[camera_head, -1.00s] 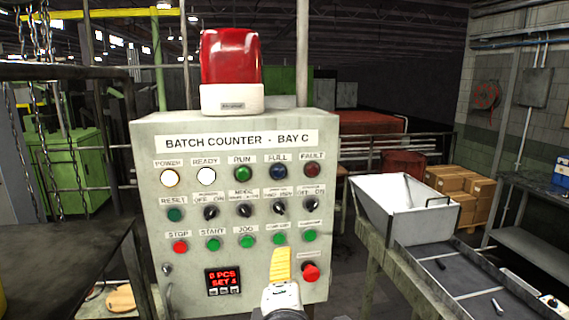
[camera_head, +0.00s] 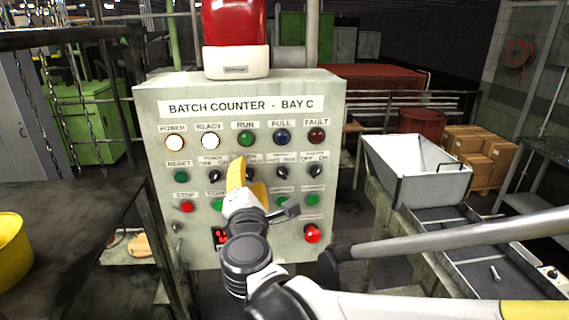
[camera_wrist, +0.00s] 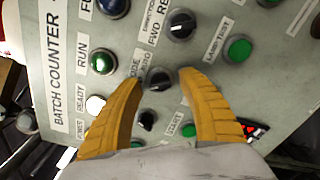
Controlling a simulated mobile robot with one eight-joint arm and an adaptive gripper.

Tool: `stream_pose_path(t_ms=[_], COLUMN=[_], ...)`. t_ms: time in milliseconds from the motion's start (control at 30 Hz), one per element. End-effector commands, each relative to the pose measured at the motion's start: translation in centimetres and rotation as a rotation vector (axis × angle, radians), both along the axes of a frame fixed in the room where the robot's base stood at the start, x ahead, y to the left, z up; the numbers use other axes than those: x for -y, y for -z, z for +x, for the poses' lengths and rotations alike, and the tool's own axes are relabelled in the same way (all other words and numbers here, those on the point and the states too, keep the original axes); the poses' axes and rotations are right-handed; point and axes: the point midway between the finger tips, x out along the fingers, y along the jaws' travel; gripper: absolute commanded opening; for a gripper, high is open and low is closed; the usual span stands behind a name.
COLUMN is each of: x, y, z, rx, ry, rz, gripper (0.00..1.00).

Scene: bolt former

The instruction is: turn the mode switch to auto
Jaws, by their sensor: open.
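The mode switch (camera_wrist: 158,79) is a black rotary knob on the grey batch counter panel (camera_head: 330,115). In the wrist view it lies between my gripper's two yellow fingertips, with a gap on both sides. I cannot tell which way its pointer faces. My gripper (camera_head: 247,176) is open in front of the panel's middle row of knobs. In the head view its fingers hide most of the mode switch and part of its label. Contact with the panel cannot be judged.
Close by are the power knob (camera_wrist: 147,120) and the forward/reverse knob (camera_wrist: 181,24). The green run lamp (camera_head: 246,138) is above the gripper. A red mushroom button (camera_head: 312,233) is at lower right. A dark table (camera_head: 70,205) stands left, a white hopper (camera_head: 418,170) right.

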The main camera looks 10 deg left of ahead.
Motion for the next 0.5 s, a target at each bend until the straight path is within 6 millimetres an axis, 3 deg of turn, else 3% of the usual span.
stream_pose_path(t_ms=[267, 300, 433, 500], x=[-0.06, -0.06, -0.05, -0.05], y=[0.01, 0.01, 0.01, 0.01], z=[0.23, 0.23, 0.22, 0.22], rx=[-0.001, -0.001, 0.000, 0.000], ry=[-0.001, -0.001, 0.000, 0.000], rz=[0.001, 0.001, 0.001, 0.001], gripper=[0.47, 0.43, 0.03, 0.00])
